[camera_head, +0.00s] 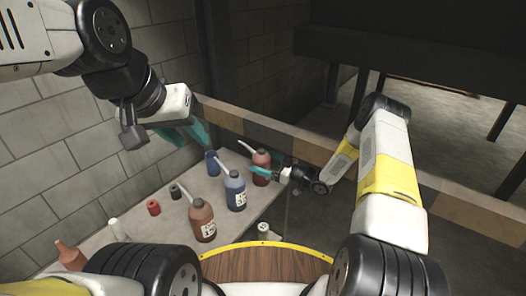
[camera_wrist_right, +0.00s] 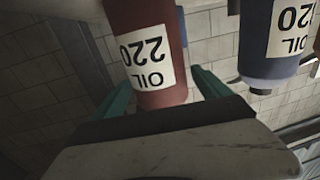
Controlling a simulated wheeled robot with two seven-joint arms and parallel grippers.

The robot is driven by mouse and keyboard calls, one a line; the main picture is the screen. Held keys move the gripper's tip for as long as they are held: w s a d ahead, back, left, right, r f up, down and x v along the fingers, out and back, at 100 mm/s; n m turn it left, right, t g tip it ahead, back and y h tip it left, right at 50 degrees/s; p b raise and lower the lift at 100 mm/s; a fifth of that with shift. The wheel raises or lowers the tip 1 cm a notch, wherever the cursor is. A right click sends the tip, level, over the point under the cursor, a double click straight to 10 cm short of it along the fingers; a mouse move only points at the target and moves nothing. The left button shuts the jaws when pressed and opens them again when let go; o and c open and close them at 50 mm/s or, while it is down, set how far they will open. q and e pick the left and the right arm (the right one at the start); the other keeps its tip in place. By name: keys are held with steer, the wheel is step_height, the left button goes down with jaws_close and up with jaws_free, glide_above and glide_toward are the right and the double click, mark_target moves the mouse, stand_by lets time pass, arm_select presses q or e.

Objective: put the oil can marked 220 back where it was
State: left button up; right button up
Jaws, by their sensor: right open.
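The dark red oil can (camera_wrist_right: 160,87) labelled "OIL 220" shows upside down in the right wrist view. It is between the spread teal fingers of my right gripper (camera_wrist_right: 165,92). In the head view this red can (camera_head: 261,160) appears upright at the far end of the table, with my right gripper (camera_head: 262,172) in front of it. My right gripper is open; whether a finger touches the can is unclear. My left gripper (camera_head: 187,134) hangs above the table's far left side, away from the cans; its jaw opening cannot be made out.
A blue oil can (camera_head: 235,192) stands close by; it also shows in the wrist view (camera_wrist_right: 275,40). A brown-red can (camera_head: 202,222) stands nearer on the table (camera_head: 175,230). A blue cup (camera_head: 212,163), small red (camera_head: 153,208) and dark (camera_head: 175,192) containers stand left. A striped beam (camera_head: 290,139) runs behind.

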steer(key=shift+r, duration=0.3)
steer(key=v, duration=1.2)
steer(key=w+d+r+m+t+h, duration=0.1)
steer(key=w+d+r+h, duration=0.3)
steer(key=r, duration=0.3)
steer(key=w+d+r+m+t+h, duration=0.1)
steer(key=w+d+r+h, duration=0.1)
steer(key=w+r+h, duration=0.4)
steer(key=s+d+r+m+h, duration=0.2)
steer(key=r, duration=0.4)
steer(key=s+d+r+m+h, duration=0.1)
steer(key=s+d+r, duration=0.1)
steer(key=r, duration=0.5)
steer(key=s+r+m+g+h, duration=0.15)
steer(key=s+r, duration=0.25)
steer(key=s, duration=0.4)
steer(key=s+r+m+h, duration=0.2)
steer(key=s+r+m, duration=0.15)
steer(key=s, duration=0.45)
steer(key=s+a+g+y, duration=0.1)
steer(key=s+a, duration=0.2)
steer(key=s, duration=0.7)
steer(key=s+a+m+g+y, duration=0.1)
steer(key=s+a+g+y, duration=0.1)
steer(key=s, duration=0.7)
steer(key=shift+s+a+r+m, duration=0.3)
steer(key=shift+s+a+r, duration=0.1)
steer(key=shift+a, duration=0.35)
